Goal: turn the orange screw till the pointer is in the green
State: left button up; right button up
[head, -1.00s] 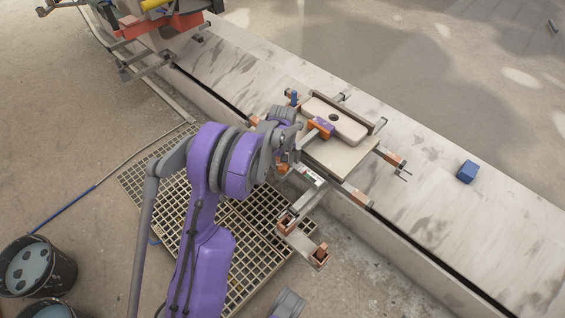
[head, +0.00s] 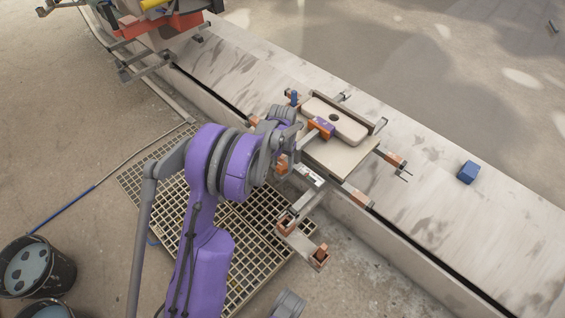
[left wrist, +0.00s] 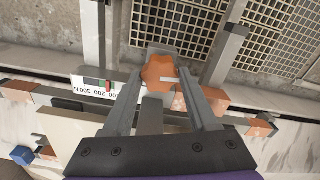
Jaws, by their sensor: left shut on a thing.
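The orange screw (left wrist: 160,73) has a lobed head, seen between my left gripper's fingers in the left wrist view. My left gripper (left wrist: 156,88) is shut on it. In the head view the left gripper (head: 284,148) is at the near side of the clamp frame, with a bit of the orange screw (head: 281,164) showing below it. A white scale (left wrist: 99,86) marked in N lies left of the screw in the wrist view and appears upside down. It has a green band and a small red mark beside it; I cannot tell whether the pointer is inside the green. My right gripper is not in view.
The clamp frame holds a pale board (head: 344,157) on a long stone ledge (head: 440,180). A blue block (head: 468,171) sits on the ledge to the right. A floor grating (head: 240,258) lies under my arm. Black buckets (head: 62,268) stand at lower left.

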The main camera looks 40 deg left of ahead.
aim_at(283, 165)
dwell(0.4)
pick_arm(q)
jog(key=o, duration=1.4)
notch_tip(283, 165, up, 11)
jog(key=shift+f+p, duration=0.1)
jog(key=shift+p, duration=0.95)
